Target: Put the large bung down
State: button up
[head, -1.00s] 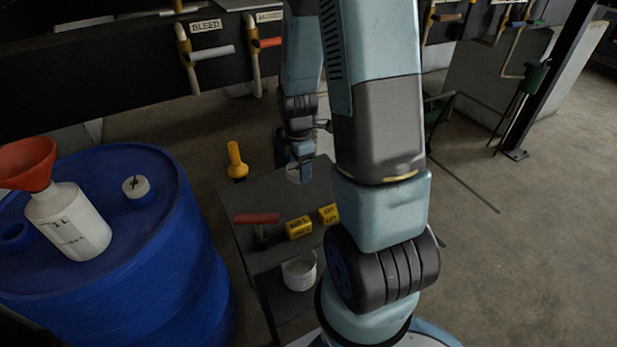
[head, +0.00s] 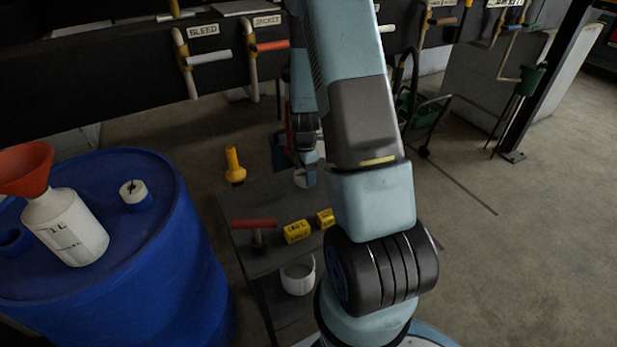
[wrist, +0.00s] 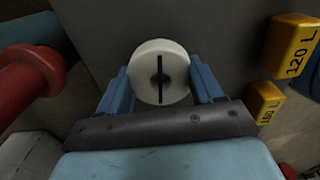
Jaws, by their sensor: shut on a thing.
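The large bung (wrist: 161,73) is a round white disc with a dark slot across its face. In the wrist view it sits between the two blue fingers of my gripper (wrist: 161,88), which is shut on it. The dark tabletop is behind the bung in the wrist view. I cannot tell whether the bung touches it.
On the table are a red-handled tool (head: 255,225) and yellow blocks (head: 296,231), one marked 120 L in the wrist view (wrist: 291,47). A white cup (head: 298,276) is lower down. A blue drum (head: 165,250) at left carries a white bottle (head: 68,228) with a red funnel and a smaller white cap (head: 133,191).

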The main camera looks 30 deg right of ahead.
jog(key=shift+f, duration=1.1)
jog(key=o, duration=1)
jog(key=shift+f, duration=0.1)
jog(key=shift+o, duration=0.2)
